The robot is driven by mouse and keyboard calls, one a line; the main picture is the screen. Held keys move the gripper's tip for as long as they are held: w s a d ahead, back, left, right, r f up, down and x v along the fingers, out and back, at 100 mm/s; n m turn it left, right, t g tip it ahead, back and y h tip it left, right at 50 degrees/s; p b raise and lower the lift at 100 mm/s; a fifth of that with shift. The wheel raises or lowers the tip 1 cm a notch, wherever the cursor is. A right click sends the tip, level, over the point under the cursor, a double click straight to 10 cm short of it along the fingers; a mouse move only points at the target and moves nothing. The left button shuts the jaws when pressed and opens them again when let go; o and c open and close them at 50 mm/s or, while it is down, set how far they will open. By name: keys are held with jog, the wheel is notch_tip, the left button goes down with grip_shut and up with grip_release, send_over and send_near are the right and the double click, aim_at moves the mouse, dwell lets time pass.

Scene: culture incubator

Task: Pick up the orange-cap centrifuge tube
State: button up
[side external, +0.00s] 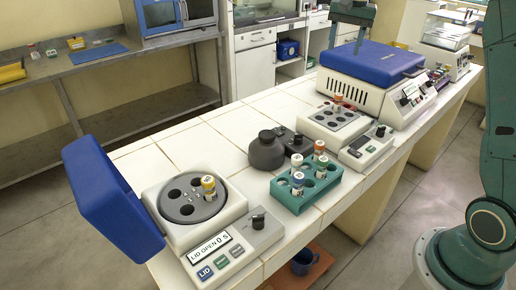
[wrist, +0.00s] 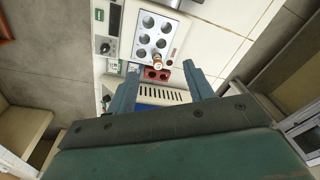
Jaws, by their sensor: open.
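A tube with an orange cap (side external: 337,100) stands in the white block with round wells (side external: 318,122); it also shows in the wrist view (wrist: 157,61), between my fingertips in the picture. My gripper (side external: 346,40) is open and empty, high above the blue-lidded machine at the back; its fingers show in the wrist view (wrist: 161,66). Another tube with a yellow-orange cap (side external: 208,183) stands in the open centrifuge rotor (side external: 186,210).
The open centrifuge's blue lid (side external: 103,195) stands raised at the left. A dark grey round-topped device (side external: 266,152) sits beside the rack. The closed blue-lidded machine (side external: 370,70) is behind the well block. Bare white bench tiles (side external: 215,140) lie along the bench's back side.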

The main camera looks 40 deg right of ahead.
aim_at(339, 94)
jog(key=w+d+f+m+g, duration=0.1)
jog(key=w+d+f+m, duration=0.2)
jog(key=d+f, duration=0.4)
jog(key=w+d, duration=0.1)
jog(key=d, duration=0.1)
jog(key=shift+w+d+f+m+y, duration=0.2)
jog(key=shift+d+f+m+y, duration=0.1)
jog(key=shift+d+f+m, duration=0.1)
jog(key=shift+f, duration=0.1)
jog(key=shift+f, duration=4.2)
jog(key=shift+a, duration=0.1)
jog(key=shift+f, duration=2.6)
